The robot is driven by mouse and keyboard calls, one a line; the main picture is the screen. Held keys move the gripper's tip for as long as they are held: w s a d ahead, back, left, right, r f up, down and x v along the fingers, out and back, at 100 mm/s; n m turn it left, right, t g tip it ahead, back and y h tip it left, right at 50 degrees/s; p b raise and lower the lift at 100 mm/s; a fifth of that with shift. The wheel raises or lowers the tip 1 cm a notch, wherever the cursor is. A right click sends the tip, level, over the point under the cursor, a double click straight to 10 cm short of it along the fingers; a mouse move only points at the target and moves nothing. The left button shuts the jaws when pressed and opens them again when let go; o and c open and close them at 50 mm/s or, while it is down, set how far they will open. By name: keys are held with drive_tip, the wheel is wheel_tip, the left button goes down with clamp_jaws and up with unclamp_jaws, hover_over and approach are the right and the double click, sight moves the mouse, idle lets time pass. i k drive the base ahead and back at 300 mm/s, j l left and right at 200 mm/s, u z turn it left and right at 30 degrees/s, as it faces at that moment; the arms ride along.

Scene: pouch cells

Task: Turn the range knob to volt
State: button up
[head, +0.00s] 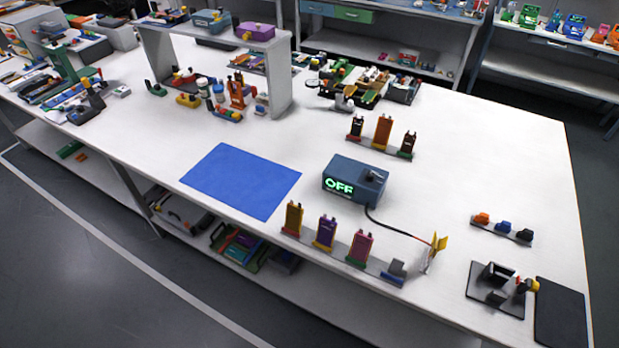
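A dark blue-grey meter box (349,193) stands on the white table, right of the blue mat. Its front display (339,185) reads OFF in green. The range knob (373,175) is a small dark knob on the top of the box, toward its right side. Its markings are too small to read, so I cannot tell its exact pointing. A black cable runs from the box to a yellow probe (439,243) in a small holder to the right. My gripper is not in the head view.
The blue mat (241,181) lies left of the box. A front rack holds pouch cells (325,231), and another rack (382,132) stands behind. A black fixture (497,285) and dark pad (560,313) are at right.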

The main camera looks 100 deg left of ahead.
sight(369, 177)
drive_tip(key=u, duration=3.05)
